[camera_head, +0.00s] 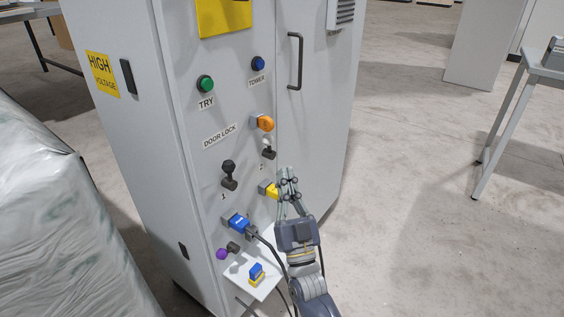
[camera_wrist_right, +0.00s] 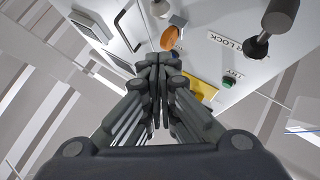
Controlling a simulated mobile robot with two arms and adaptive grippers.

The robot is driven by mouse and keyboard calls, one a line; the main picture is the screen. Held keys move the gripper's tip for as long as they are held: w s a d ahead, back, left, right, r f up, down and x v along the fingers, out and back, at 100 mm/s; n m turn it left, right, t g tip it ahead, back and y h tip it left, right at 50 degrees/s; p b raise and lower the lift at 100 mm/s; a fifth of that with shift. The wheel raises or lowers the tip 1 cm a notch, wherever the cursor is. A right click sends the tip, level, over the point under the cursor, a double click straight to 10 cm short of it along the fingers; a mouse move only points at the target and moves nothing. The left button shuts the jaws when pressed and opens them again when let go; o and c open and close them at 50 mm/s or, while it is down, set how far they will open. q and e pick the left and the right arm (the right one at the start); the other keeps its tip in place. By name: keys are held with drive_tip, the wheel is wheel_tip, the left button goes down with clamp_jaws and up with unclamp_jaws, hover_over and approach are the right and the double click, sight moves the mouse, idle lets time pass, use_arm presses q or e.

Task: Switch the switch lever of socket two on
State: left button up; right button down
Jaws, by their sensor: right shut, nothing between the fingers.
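The switch lever of socket two (camera_head: 268,150) is a small dark lever with a paler knob on the grey cabinet, above the label 2. Its knob appears above its base. A pale knob, likely this lever (camera_wrist_right: 159,8), shows at the top edge in the right wrist view. Below it is socket two (camera_head: 270,190) with a yellow part. My right gripper (camera_head: 288,174) is shut and empty, just below and right of the lever, in front of the cabinet. Its closed fingertips also show in the right wrist view (camera_wrist_right: 157,60). Contact cannot be told. My left gripper is out of view.
The black lever of socket one (camera_head: 229,175) is to the left, above a blue plug (camera_head: 239,223). An orange rotary knob (camera_head: 264,123) sits just above lever two. A door handle (camera_head: 295,61) juts out at upper right. A small shelf (camera_head: 242,273) sticks out below.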

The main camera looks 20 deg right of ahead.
drive_tip(key=v, duration=0.4)
drive_tip(key=shift+s+a+r, duration=0.1)
drive_tip(key=shift+s, duration=0.25)
